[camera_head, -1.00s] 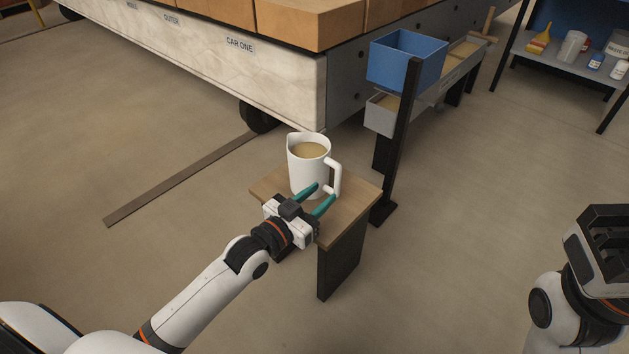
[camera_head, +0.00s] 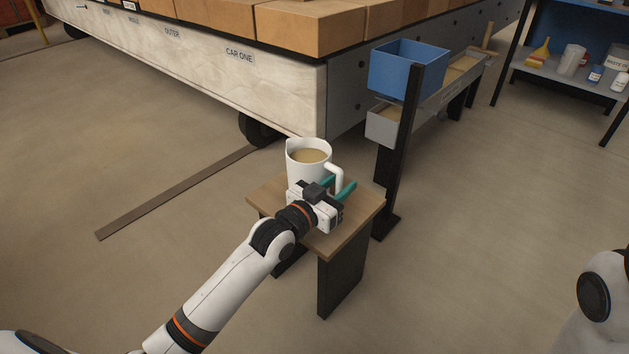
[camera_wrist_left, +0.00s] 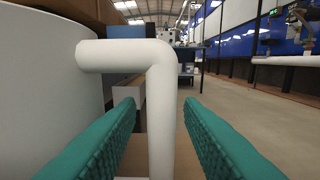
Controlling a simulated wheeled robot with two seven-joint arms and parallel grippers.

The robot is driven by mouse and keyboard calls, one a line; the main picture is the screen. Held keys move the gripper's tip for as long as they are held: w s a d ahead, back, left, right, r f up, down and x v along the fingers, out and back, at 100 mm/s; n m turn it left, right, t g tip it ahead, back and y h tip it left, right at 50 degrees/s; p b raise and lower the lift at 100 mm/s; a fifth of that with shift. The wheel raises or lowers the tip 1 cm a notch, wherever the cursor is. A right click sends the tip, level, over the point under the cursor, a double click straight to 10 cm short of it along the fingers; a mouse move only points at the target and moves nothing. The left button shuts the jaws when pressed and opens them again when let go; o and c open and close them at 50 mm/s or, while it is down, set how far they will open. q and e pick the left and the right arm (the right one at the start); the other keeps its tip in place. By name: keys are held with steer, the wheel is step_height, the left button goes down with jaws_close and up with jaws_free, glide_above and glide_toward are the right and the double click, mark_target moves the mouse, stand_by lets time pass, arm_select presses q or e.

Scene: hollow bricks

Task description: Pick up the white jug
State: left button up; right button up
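The white jug (camera_head: 309,160) stands upright on a small wooden stool (camera_head: 349,230) and holds a tan, sandy content. Its handle is on the right side. My left gripper (camera_head: 341,187) is at the handle, with its teal fingers apart. In the left wrist view, the jug body (camera_wrist_left: 45,75) fills the left side, and the handle's upright part (camera_wrist_left: 161,110) stands between the two open fingers of the left gripper (camera_wrist_left: 160,125). I see no finger touching the handle. The lower end of the handle is cut off there. My right gripper is out of view; only part of my right arm shows.
A blue bin (camera_head: 407,68) and a grey tray (camera_head: 385,124) are mounted by a black post (camera_head: 402,150) behind the stool. A car loaded with bricks (camera_head: 305,30) stands behind. A shelf (camera_head: 575,75) with bottles is at the back right.

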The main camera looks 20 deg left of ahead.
arm_select(q)
jaws_close()
stand_by(1.1)
steer(key=shift+r, duration=0.2)
